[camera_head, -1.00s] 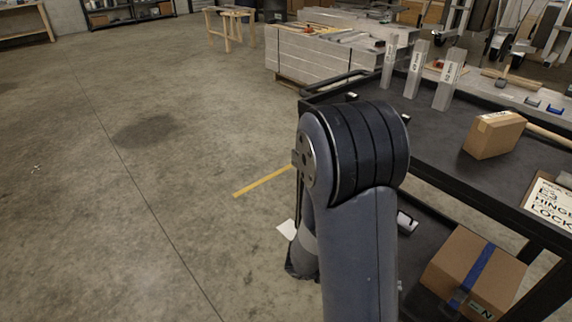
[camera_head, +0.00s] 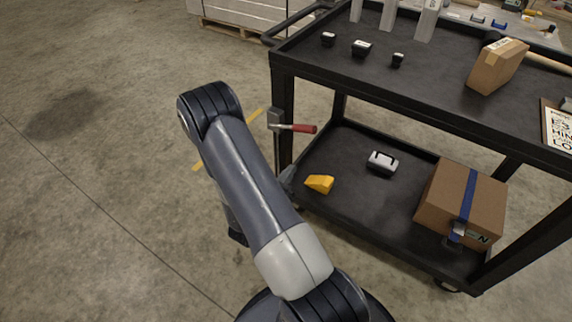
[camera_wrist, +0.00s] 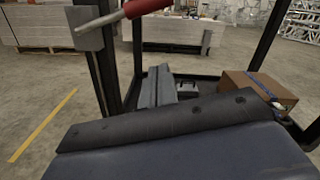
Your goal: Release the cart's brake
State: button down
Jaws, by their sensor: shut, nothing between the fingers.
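The black two-shelf cart (camera_head: 420,88) stands at the right in the head view. A lever with a red grip (camera_head: 303,128) sticks out to the right from a grey block (camera_head: 274,118) on its near-left corner post. In the wrist view the red grip (camera_wrist: 146,7), its bare metal rod (camera_wrist: 98,22) and the grey block (camera_wrist: 88,32) show at the top left. My gripper (camera_wrist: 160,72) is shut and empty, below the lever and apart from it, with its fingers toward the lower shelf. In the head view my arm mostly hides it.
On the lower shelf are a yellow wedge (camera_head: 320,184), a small white-and-black case (camera_head: 382,162) and a cardboard box with a blue strap (camera_head: 452,207). Another box (camera_head: 497,66) and small items lie on top. The floor (camera_head: 90,190) at left is clear.

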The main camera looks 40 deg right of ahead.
aim_at(303, 131)
jog(key=w+d+r, duration=0.4)
jog(key=d, duration=0.3)
jog(key=shift+w+d, duration=0.35)
jog(key=shift+d, duration=0.05)
jog(key=shift+r, duration=0.1)
jog(key=shift+w+a+r+n+p, duration=0.1)
jog(key=shift+w+r+n+p, duration=0.05)
jog(key=shift+r+n+p, duration=0.45)
jog(key=shift+w+r+n+p, duration=0.15)
jog(key=shift+r+n+p, duration=0.25)
jog(key=shift+r+p, duration=0.35)
jog(key=w+a+r+n+p, duration=0.4)
jog(key=w+r+n+p, duration=0.4)
jog(key=w+n+p, duration=0.1)
jog(key=shift+w+r+n+y+p, duration=0.25)
jog(key=shift+n+y+p, duration=0.05)
jog(key=shift+n+p, duration=0.65)
